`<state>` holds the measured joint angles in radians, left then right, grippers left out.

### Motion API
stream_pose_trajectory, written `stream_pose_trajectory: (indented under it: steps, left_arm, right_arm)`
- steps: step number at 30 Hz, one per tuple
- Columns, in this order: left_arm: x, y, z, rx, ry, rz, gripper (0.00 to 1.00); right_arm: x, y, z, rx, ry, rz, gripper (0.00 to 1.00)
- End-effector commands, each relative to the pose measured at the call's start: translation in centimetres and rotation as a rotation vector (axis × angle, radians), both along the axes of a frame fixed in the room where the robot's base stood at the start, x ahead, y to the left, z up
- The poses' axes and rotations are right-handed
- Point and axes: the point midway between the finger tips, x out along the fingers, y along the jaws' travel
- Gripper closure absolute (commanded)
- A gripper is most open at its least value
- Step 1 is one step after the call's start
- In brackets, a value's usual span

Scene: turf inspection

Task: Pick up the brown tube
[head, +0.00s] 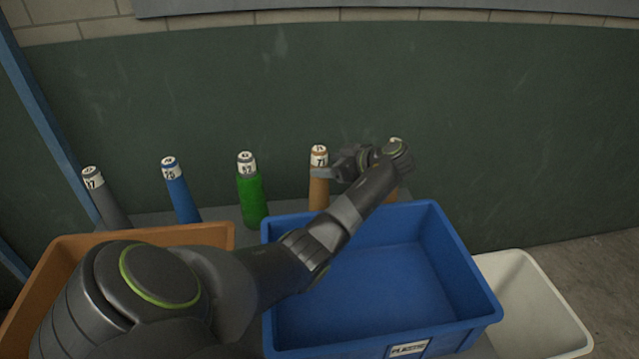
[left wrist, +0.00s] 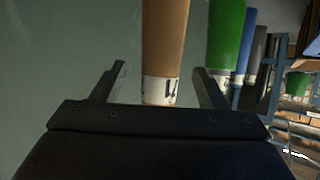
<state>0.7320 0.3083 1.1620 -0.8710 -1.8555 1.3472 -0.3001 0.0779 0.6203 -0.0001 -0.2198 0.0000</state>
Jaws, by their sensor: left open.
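The brown tube (head: 319,193) stands upright at the back of the grey surface, with a white label near its top. In the left wrist view, the brown tube (left wrist: 166,45) appears upside down, between the two fingers. My left gripper (head: 336,166) is at the height of the tube's upper part, just to its right in the head view. The left gripper (left wrist: 160,78) is open, with a gap showing on both sides of the tube. My right gripper is not in view.
A green tube (head: 252,200), a blue tube (head: 182,198) and a grey tube (head: 110,210) stand in the same row. In front are an orange bin (head: 190,236), an empty blue bin (head: 465,262) and a white bin (head: 545,300). A dark green wall (head: 480,110) rises behind.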

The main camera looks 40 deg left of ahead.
Motion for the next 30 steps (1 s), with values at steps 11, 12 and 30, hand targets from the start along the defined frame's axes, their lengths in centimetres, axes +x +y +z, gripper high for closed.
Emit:
stream_pose_trajectory:
  steps: [11, 12, 30]
  left_arm:
    - [-0.5, 3.4, -2.4, 0.0, 0.0, 0.001, 0.33]
    - [-0.4, 3.4, -2.4, 0.0, 0.0, 0.001, 0.33]
    - [-0.4, 3.3, -2.4, 0.0, -0.001, 0.0, 0.92]
  right_arm:
    - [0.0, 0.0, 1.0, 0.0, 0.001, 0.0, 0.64]
    - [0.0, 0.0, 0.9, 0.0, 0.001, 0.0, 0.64]
    - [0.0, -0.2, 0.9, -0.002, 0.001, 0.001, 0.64]
